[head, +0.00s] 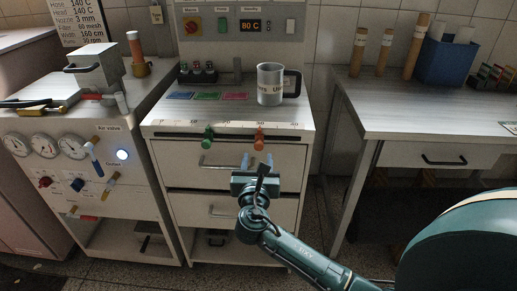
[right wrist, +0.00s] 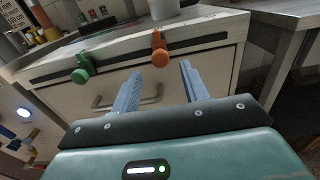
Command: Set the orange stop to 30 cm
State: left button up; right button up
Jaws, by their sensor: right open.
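The orange stop (head: 259,139) hangs on a dark slot along the front of the middle cabinet, below a printed scale (head: 230,125). It appears under a mark near 50, but the figures are tiny. The green stop (head: 207,138) sits on the same slot to its left. My right gripper (head: 257,160) is open and empty, just below and in front of the orange stop. In the right wrist view the orange stop (right wrist: 159,48) shows beyond and between the two blue fingers (right wrist: 160,72), with no visible contact. My left gripper is out of view.
A metal mug (head: 270,88) stands on the cabinet top above the orange stop. Drawer handles (head: 219,163) project below the slot. A gauge cabinet (head: 110,155) stands left, and a table (head: 400,115) with a blue bin (head: 447,63) stands right.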

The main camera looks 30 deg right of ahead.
jog(key=v, duration=0.6)
dwell(0.4)
